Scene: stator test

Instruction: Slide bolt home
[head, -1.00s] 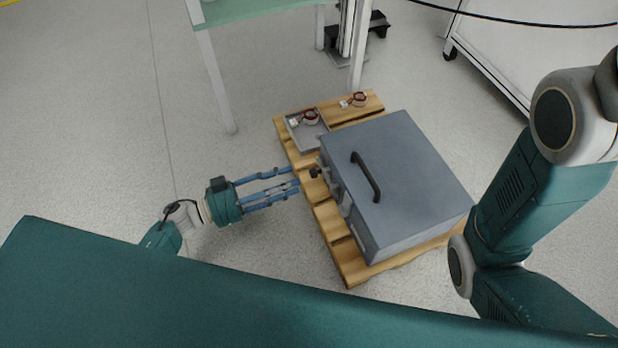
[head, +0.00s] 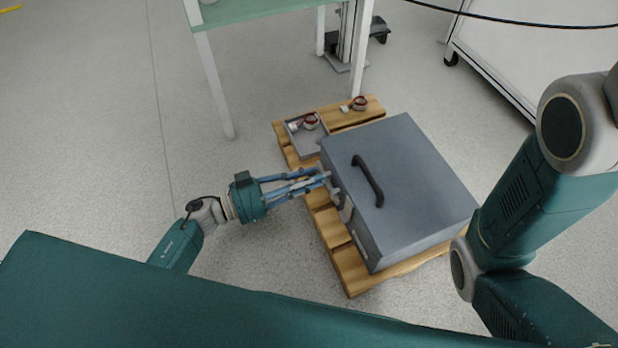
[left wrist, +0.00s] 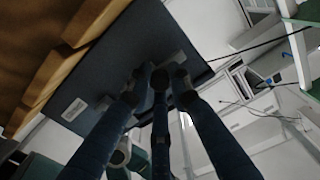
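A grey box (head: 405,180) with a black top handle (head: 368,180) rests on a wooden pallet (head: 350,268). On its left side is a metal latch fitting (head: 346,208) with the bolt. My left gripper (head: 325,178) has its blue fingers at the bolt's end, against this side. The fingers cover the dark bolt knob, so I cannot tell whether they are closed on it. In the left wrist view, the fingers (left wrist: 160,82) reach up close together to the box face (left wrist: 95,85). My right arm is at the right; its gripper is out of view.
A grey tray (head: 306,138) with a red-and-white ring part (head: 310,122) sits behind the box on the pallet. Another such part (head: 359,103) lies on the wood. A green-topped table (head: 265,10) stands behind. The floor left of the pallet is clear.

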